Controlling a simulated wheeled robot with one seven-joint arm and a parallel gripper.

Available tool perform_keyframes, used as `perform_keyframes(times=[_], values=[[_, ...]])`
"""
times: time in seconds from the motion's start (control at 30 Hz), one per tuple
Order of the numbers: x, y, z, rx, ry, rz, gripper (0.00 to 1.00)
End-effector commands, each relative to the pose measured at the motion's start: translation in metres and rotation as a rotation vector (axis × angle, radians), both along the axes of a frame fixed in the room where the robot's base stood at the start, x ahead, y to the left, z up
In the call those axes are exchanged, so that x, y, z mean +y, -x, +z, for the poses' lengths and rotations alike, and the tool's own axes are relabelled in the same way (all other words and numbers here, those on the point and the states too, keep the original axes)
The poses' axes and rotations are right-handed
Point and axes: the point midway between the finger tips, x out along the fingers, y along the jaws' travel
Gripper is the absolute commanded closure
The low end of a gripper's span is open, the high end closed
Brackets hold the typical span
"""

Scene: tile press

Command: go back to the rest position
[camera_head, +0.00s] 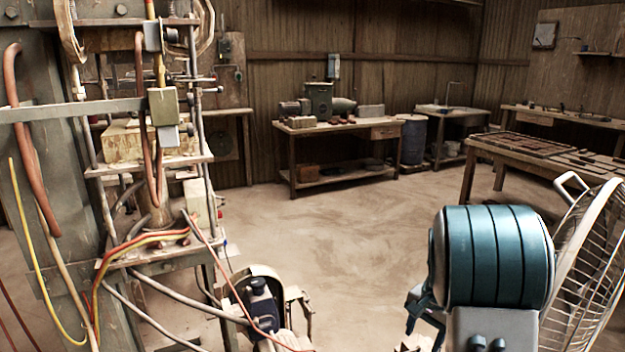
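The tile press (150,165) stands at the left, a worn metal frame with shelves, rods and boxes. Red, yellow and grey hoses hang from it and loop near its lower shelf. My gripper does not show clearly in this view, so its position and whether it holds anything cannot be seen.
A fan with a teal motor (497,257) and wire cage (590,265) stands close at the lower right. A dark-topped machine part (262,298) is at the bottom middle. A workbench (338,128) and blue drum (414,140) stand behind. The middle floor is clear.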

Motion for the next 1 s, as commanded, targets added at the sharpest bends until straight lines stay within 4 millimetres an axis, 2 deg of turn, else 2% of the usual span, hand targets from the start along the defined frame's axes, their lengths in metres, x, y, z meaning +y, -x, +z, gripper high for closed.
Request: perform_keyframes(times=[0.03,0.1,0.3,0.5,0.7,0.8,1.0], values=[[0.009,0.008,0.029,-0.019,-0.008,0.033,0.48],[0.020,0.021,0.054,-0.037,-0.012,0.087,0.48],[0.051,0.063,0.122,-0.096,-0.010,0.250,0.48],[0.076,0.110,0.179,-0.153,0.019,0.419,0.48],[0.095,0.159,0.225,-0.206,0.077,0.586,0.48],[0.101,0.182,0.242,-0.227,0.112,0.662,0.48],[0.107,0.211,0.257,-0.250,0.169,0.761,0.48]])
